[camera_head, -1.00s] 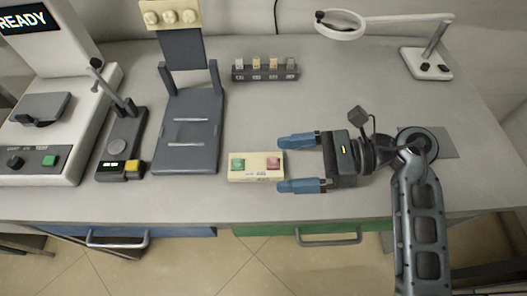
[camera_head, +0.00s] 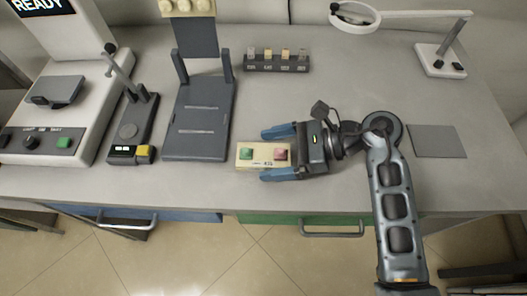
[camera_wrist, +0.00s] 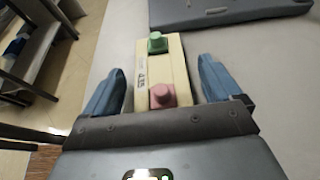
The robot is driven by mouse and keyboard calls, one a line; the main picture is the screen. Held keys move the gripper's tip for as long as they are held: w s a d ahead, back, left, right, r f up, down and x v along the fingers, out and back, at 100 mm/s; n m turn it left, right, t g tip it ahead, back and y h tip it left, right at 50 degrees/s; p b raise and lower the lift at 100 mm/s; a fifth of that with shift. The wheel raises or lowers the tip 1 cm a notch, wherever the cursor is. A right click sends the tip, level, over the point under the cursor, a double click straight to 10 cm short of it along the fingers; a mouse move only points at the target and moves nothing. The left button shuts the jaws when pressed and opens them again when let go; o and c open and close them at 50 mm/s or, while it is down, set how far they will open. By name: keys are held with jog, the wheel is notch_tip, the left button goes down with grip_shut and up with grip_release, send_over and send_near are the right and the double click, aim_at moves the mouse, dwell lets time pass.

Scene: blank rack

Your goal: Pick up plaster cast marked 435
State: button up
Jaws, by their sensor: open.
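The plaster cast (camera_head: 263,163) is a cream block with a green stud at its left end and a pink stud at its right end. It lies on the table near the front edge. My gripper (camera_head: 281,154) is open, with its two blue fingers on either side of the block's right part. In the wrist view the block (camera_wrist: 150,62) lies between the open fingers (camera_wrist: 160,88), with a gap on each side. Its label there appears to read 435. The pink stud is close to the gripper's palm.
A dark grey fixture (camera_head: 196,145) stands left of the block. A small rack (camera_head: 276,65) with several pieces is behind. A white machine (camera_head: 60,125) stands at far left, a magnifier lamp (camera_head: 440,60) at back right. A grey mat (camera_head: 437,141) lies bare at right.

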jog(key=shift+a+f, duration=0.15)
jog(key=shift+a, duration=0.25)
jog(key=c, duration=1.2)
